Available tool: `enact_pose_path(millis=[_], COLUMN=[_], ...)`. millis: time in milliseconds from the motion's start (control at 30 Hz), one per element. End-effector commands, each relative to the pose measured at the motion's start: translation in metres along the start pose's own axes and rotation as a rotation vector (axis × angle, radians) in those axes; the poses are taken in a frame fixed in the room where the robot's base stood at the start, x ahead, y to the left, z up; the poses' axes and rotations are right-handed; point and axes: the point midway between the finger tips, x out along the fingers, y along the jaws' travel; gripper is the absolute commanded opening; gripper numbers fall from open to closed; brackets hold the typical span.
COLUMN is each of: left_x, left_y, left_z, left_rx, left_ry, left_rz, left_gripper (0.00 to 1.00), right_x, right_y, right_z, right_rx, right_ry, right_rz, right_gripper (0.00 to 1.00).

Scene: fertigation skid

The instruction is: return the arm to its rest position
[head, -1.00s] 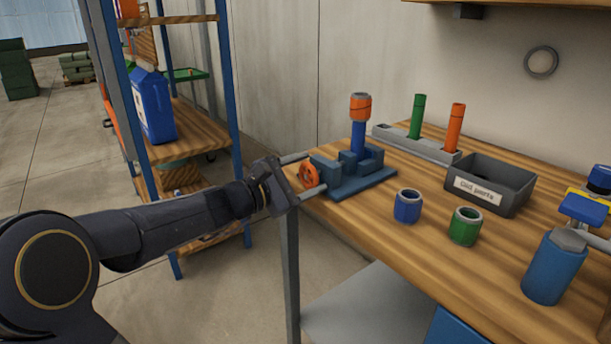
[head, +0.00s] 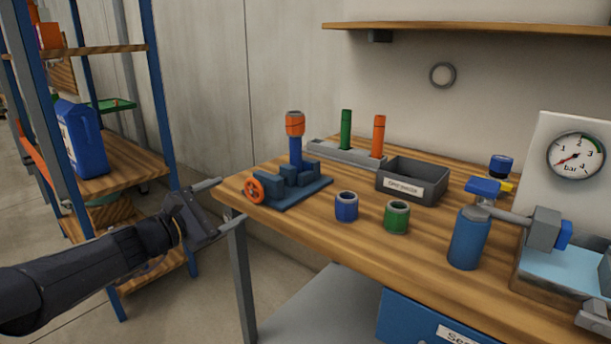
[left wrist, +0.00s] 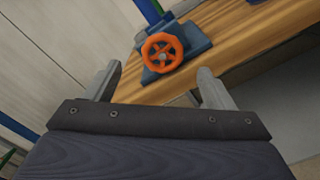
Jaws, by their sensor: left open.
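My left gripper (head: 231,200) is open and empty, just off the left end of the workbench (head: 330,243). A blue vise (head: 290,185) with an orange handwheel (head: 255,190) stands near that end, apart from the fingers. The vise holds an upright blue post with an orange top (head: 295,124). In the left wrist view, the open fingers (left wrist: 160,78) point toward the orange handwheel (left wrist: 162,52), with a gap between.
A blue-framed shelf (head: 120,180) stands close left of my left arm. The bench holds a blue cup (head: 346,206), a green cup (head: 397,217), a grey bin (head: 412,181), a rack with two rods (head: 340,155), and a pressure gauge (head: 576,157) at the right.

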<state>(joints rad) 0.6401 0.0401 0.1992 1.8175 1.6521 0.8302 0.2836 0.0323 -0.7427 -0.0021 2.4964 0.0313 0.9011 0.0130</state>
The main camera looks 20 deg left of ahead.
Motion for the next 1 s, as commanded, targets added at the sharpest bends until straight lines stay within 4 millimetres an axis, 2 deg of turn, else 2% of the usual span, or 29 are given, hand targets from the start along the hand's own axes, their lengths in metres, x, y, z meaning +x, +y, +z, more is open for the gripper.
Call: enact_pose_path(millis=[67, 133, 167, 267, 367, 400, 500, 600, 800, 933, 967, 1000], left_x=[0.000, -0.002, -0.004, -0.019, -0.051, -0.068, -0.108, -0.142, -0.194, -0.221, -0.225, -0.222], left_y=[-0.004, -0.017, -0.026, -0.074, -0.138, -0.163, -0.211, -0.242, -0.280, -0.294, -0.295, -0.279], left_z=[0.004, 0.013, 0.019, 0.045, 0.066, 0.070, 0.068, 0.059, 0.034, 0.015, 0.013, 0.030], left_rx=[0.015, 0.065, 0.099, 0.284, 0.549, 0.664, 0.917, 1.118, 1.438, 1.623, 1.659, 1.643], left_ry=[-0.002, -0.006, -0.008, -0.019, -0.041, -0.054, -0.080, -0.102, -0.141, -0.161, -0.164, -0.161], left_rz=[-0.013, -0.055, -0.086, -0.237, -0.440, -0.523, -0.698, -0.825, -1.012, -1.108, -1.126, -1.122], left_gripper=[0.77, 0.77, 0.77, 0.77, 0.77, 0.77, 0.77, 0.77, 0.77, 0.77, 0.77, 0.77], right_x=[0.000, 0.000, 0.000, 0.000, 0.000, 0.000, 0.000, 0.000, 0.000, 0.000, -0.002, -0.019], right_y=[0.000, 0.000, 0.000, 0.000, 0.000, 0.000, 0.000, 0.000, 0.000, 0.000, -0.001, -0.009], right_z=[0.000, 0.000, 0.000, 0.000, 0.000, 0.000, 0.000, 0.000, 0.000, 0.000, -0.001, -0.009], right_rx=[0.000, 0.000, 0.000, 0.000, 0.000, 0.000, 0.000, 0.000, 0.000, 0.000, 0.000, 0.000], right_ry=[0.000, 0.000, 0.000, 0.000, 0.000, 0.000, 0.000, 0.000, 0.000, 0.000, 0.000, -0.001], right_rz=[0.000, 0.000, 0.000, 0.000, 0.000, 0.000, 0.000, 0.000, 0.000, 0.000, 0.000, 0.000], right_gripper=[0.23, 0.23, 0.23, 0.23, 0.23, 0.23, 0.23, 0.23, 0.23, 0.23, 0.23, 0.23])
